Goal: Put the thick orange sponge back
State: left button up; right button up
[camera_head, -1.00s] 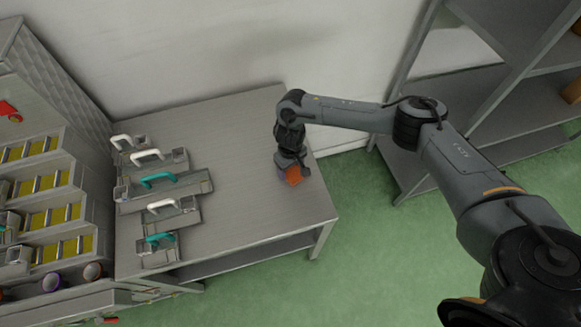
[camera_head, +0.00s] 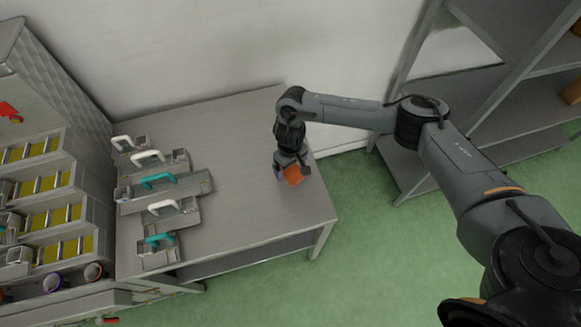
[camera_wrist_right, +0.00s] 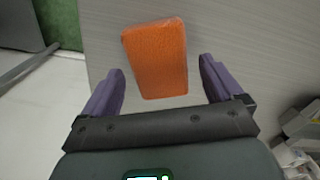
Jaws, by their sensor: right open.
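The thick orange sponge (camera_head: 293,175) lies on the grey metal table (camera_head: 245,210) near its right edge, partly hidden by my right gripper in the head view. In the right wrist view the whole orange block (camera_wrist_right: 156,58) shows, slightly tilted. My right gripper (camera_head: 290,174) is at the sponge, pointing down. In the wrist view its two purple fingers (camera_wrist_right: 162,82) are apart, one on each side of the sponge's near end, with a gap on both sides. It holds nothing. My left gripper is in neither view.
Several flat grey tools with white and teal handles (camera_head: 160,181) lie on the table's left part. A stepped rack with yellow panels (camera_head: 55,215) stands at the far left. Grey shelving (camera_head: 480,150) stands at the right. The table's middle is clear.

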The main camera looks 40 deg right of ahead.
aim_at(290, 170)
notch_tip(290, 170, up, 11)
jog(key=p, duration=0.4)
jog(key=s+a+f+n+t+y, duration=0.1)
jog(key=a+f+n+y, duration=0.15)
jog(key=a, duration=0.65)
jog(key=s+a+f+n+t+y, duration=0.1)
jog(key=a+f+n, duration=0.2)
jog(key=a, duration=0.6)
jog(key=s+a+r+n+t+y, duration=0.1)
jog(key=s+a+r+t, duration=0.15)
jog(key=a, duration=0.35)
jog(key=s+a+r+n+t+y, duration=0.1)
jog(key=s+a+r+t, duration=0.15)
jog(key=a, duration=0.45)
jog(key=s+d+m+g+h, duration=0.1)
jog(key=s+d+m+h, duration=0.1)
jog(key=s+d, duration=0.6)
jog(key=s+d+m+g+h, duration=0.2)
jog(key=s+d, duration=0.6)
jog(key=d, duration=0.5)
jog(key=shift+d+m+h, duration=0.25)
jog(key=shift+m+h, duration=0.3)
jog(key=shift+h, duration=0.1)
jog(key=shift+w, duration=0.1)
